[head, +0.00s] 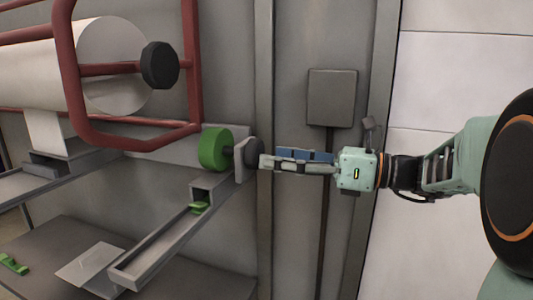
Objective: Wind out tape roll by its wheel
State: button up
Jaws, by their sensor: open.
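A green tape roll (213,149) sits on a short shaft at the wall-side bracket, left of centre. To its right, past a light grey plate (241,160), is a small dark wheel (254,148). My gripper (268,160) reaches in from the right and is open. Its fingertips are at the wheel's right side and overlap its lower edge in the picture. I cannot tell whether they touch it or whether the wheel lies between the fingers.
A large white roll (112,60) with a black knob (160,65) sits behind a red tube frame (70,90) at upper left. A grey channel (160,250) slopes below the tape roll. A grey wall box (332,98) and posts stand behind my gripper.

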jog(key=shift+x, duration=1.5)
jog(key=shift+c, duration=0.3)
jog(key=c, duration=1.1)
jog(key=shift+n+b, duration=10.9)
jog(key=shift+n, duration=1)
